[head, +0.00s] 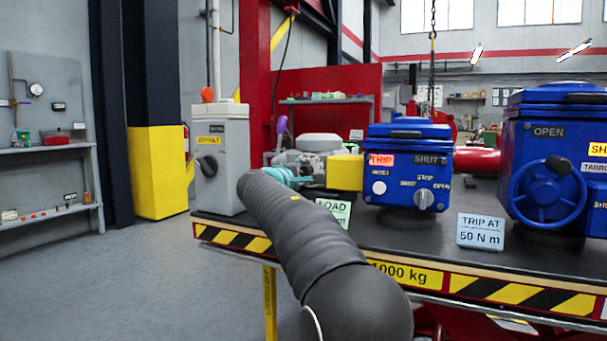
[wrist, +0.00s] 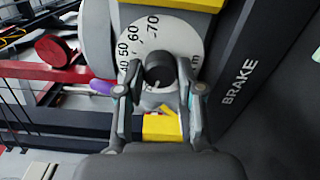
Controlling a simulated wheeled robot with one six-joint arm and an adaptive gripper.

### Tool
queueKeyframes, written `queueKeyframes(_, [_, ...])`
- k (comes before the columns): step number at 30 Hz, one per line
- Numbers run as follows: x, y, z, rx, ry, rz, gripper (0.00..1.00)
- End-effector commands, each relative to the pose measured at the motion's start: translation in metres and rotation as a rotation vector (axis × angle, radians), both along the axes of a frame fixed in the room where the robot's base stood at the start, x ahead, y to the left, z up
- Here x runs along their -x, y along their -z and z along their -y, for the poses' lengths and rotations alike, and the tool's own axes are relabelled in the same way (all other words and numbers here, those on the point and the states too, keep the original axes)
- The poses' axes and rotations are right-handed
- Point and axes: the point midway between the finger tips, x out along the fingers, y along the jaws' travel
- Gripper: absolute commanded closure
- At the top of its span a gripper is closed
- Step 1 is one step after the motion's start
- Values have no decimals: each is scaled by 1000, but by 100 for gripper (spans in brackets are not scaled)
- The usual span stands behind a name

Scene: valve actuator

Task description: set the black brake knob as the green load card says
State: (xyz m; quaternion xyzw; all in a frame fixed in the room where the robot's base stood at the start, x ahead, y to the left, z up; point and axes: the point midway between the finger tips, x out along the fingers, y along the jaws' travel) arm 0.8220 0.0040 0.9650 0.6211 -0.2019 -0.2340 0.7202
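The black brake knob (wrist: 158,68) sits at the middle of a white dial (wrist: 185,35) in the wrist view. The dial shows 40, 50, 60 and 70, and the panel beside it reads BRAKE. My gripper (wrist: 164,72) has one finger on each side of the knob, with a visible gap to each; it is open. A small pale mark shows at the knob's lower edge; its setting is unclear. In the head view the knob is hidden, and my gripper (head: 290,176) is partly hidden by my arm. The green load card (head: 336,212) reads LOAD; my arm covers its number.
A blue actuator (head: 408,150) with a lit TRIP label stands right of my gripper. Another blue actuator (head: 545,190) has a handwheel. A card (head: 481,231) reads TRIP AT 50 N m. A grey box (head: 220,150) stands at the left end of the bench (head: 440,235).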

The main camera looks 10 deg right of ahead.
Motion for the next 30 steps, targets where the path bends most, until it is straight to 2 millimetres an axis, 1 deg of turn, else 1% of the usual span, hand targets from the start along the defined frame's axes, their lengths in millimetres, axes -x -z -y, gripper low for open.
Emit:
queueKeyframes(1, [0, 0, 0, 0, 0, 0, 47])
queueKeyframes(2, [0, 0, 0, 0, 0, 0, 40])
queueKeyframes(11, [0, 0, 0, -1, 0, 1, 40])
queueKeyframes(14, [4, 0, -3, 0, -1, 0, 40])
queueKeyframes(17, [13, -1, -10, 0, -3, 1, 40])
queueKeyframes(27, [66, 0, -49, 0, -3, 0, 40])
queueKeyframes(30, [79, 0, -58, 0, -2, 0, 40])
